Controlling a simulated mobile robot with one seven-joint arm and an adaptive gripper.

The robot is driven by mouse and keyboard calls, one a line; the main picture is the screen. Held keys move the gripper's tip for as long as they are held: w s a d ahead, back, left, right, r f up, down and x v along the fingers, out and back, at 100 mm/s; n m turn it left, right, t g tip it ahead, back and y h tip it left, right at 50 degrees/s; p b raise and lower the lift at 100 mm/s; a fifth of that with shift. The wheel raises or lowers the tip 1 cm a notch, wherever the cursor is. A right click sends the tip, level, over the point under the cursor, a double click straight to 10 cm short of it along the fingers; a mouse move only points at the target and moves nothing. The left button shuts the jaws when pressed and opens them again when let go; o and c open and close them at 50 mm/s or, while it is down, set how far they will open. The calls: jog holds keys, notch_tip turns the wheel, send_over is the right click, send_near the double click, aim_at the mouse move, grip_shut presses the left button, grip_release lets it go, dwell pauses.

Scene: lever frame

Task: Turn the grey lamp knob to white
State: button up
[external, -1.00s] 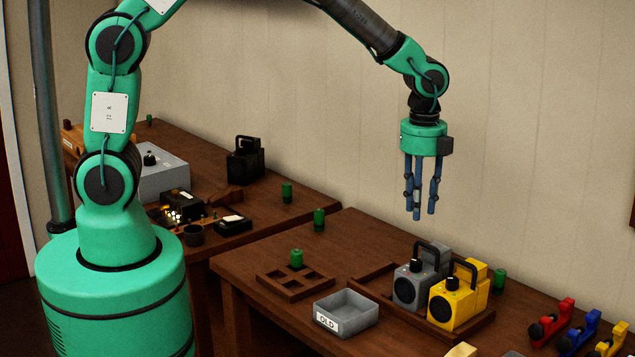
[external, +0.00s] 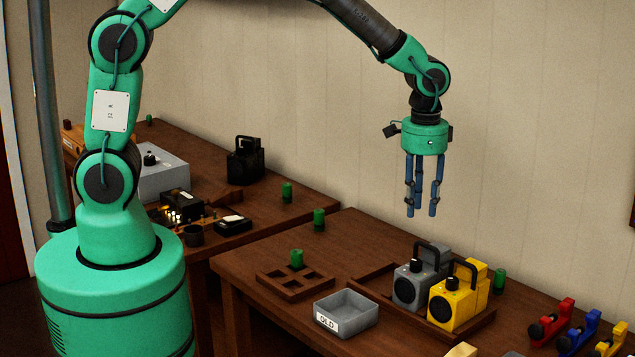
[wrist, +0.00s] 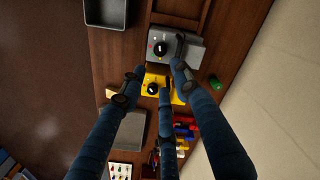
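The grey lamp (external: 408,290) stands upright in a wooden tray on the right-hand table, left of the yellow lamp (external: 452,308). Its black knob (external: 416,265) is on top; in the wrist view the knob (wrist: 161,48) has small coloured marks beside it, including a red one. I cannot tell clearly which mark the knob points to. My gripper (external: 424,212) hangs pointing down, well above the lamps, with its three blue fingers apart and nothing between them. In the wrist view the fingertips (wrist: 159,76) appear over the gap between the grey and yellow lamps.
Black handles arch above both lamps. A grey bin marked OLD (external: 346,318) and a compartmented wooden rack (external: 280,288) lie to the left. A green cylinder (external: 499,280) stands behind the yellow lamp. Red, blue and yellow clamp-like pieces (external: 578,335) lie at the right.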

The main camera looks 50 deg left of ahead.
aim_at(416, 261)
jog(key=shift+f, duration=0.15)
dwell(0.4)
notch_tip(416, 261, down, 14)
jog(key=shift+r, duration=0.25)
dwell(0.5)
grip_shut()
